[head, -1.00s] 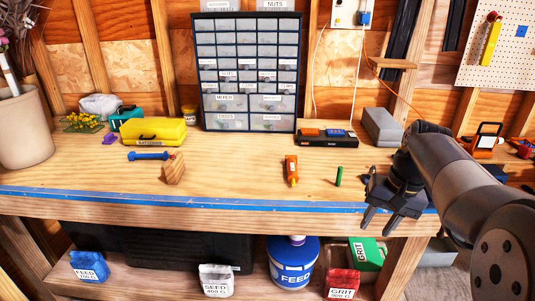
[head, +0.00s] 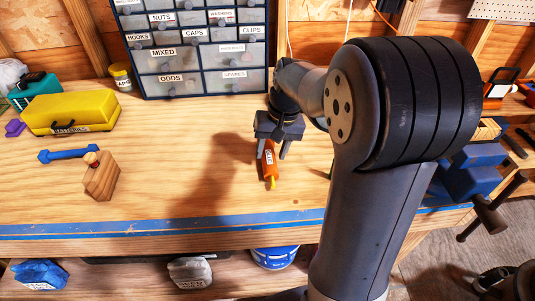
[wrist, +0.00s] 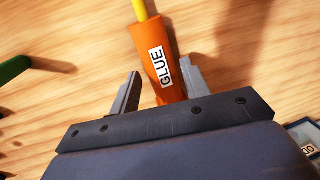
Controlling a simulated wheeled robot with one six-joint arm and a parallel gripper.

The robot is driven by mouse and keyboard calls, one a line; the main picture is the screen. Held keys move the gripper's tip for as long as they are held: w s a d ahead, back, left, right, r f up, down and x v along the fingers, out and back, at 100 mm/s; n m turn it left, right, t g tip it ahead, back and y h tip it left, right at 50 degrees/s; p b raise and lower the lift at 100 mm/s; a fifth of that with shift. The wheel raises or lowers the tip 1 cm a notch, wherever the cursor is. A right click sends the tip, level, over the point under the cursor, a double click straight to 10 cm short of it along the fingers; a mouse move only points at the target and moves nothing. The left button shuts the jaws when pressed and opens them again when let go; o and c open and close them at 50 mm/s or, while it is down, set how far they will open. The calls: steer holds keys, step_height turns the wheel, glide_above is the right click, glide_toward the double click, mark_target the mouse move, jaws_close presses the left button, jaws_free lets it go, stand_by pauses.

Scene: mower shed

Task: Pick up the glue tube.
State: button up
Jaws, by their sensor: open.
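The glue tube (head: 268,164) is orange with a yellow nozzle and lies on the wooden bench, nozzle toward the front edge. In the wrist view the glue tube (wrist: 155,58) shows a white GLUE label. My gripper (head: 271,150) is over the tube's rear part. In the wrist view my gripper (wrist: 160,82) is open, with one finger on each side of the tube. The right finger looks very close to the tube; I cannot tell if it touches. A gap shows at the left finger. The tube's rear end is hidden by the gripper.
A drawer cabinet (head: 195,50) stands behind the gripper. A wooden block (head: 101,177), blue tool (head: 68,155) and yellow case (head: 72,112) are at left. A green stick (wrist: 14,68) lies beside the tube. A blue vise (head: 475,175) is at right. The front middle is clear.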

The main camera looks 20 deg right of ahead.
mark_target(271, 156)
steer(key=shift+a+f, duration=0.25)
steer(key=shift+f, duration=0.8)
steer(key=c, duration=0.3)
steer(key=shift+c, duration=0.3)
steer(key=shift+r, duration=0.1)
step_height(271, 156, up, 10)
steer(key=shift+o, duration=0.3)
steer(key=shift+s, duration=0.15)
steer(key=shift+c, duration=0.3)
